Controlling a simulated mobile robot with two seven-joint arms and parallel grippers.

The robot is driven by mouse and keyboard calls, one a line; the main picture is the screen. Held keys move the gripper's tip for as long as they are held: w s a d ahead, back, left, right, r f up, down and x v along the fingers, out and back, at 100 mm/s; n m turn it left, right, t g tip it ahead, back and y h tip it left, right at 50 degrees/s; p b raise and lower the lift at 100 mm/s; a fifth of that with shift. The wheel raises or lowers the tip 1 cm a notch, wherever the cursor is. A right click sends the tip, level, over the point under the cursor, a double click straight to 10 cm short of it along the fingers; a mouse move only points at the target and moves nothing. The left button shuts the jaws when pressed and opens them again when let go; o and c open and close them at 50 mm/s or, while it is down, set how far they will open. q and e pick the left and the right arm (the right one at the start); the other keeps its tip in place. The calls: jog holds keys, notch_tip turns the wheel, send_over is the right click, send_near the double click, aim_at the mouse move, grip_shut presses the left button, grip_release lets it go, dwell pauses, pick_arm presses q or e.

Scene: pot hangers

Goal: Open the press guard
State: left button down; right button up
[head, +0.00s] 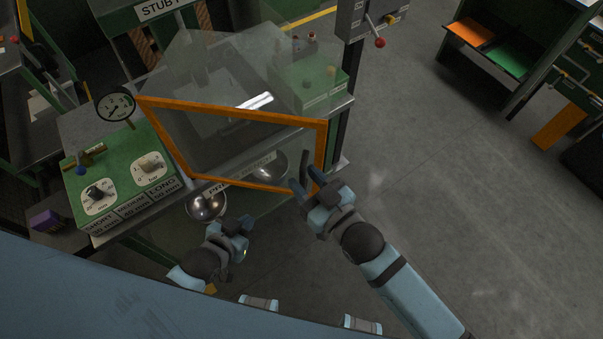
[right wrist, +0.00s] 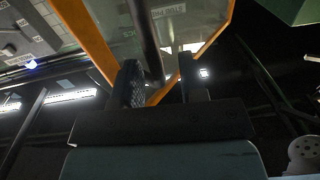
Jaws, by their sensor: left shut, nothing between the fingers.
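The press guard is a clear panel in an orange frame (head: 235,110) at the front of the press. It also shows in the right wrist view (right wrist: 88,38). A dark bar handle (head: 304,162) is near the frame's lower right corner; in the right wrist view the bar (right wrist: 146,38) runs down between my fingers. My right gripper (head: 308,186) is open at this handle, its fingers apart on either side of the bar; contact cannot be told. My left gripper (head: 245,226) is shut and empty, below the guard's lower edge and apart from it.
A green control box (head: 120,175) with knobs and a gauge (head: 115,106) stands left of the guard. Metal bowls (head: 206,205) show near the guard's lower edge. A grey box with a red-tipped lever (head: 379,42) is behind at right. The floor (head: 450,190) at right is clear.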

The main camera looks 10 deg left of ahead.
jog(key=b+v, duration=0.2)
jog(key=v, duration=1)
jog(key=shift+d, duration=0.2)
jog(key=shift+s+r, duration=0.1)
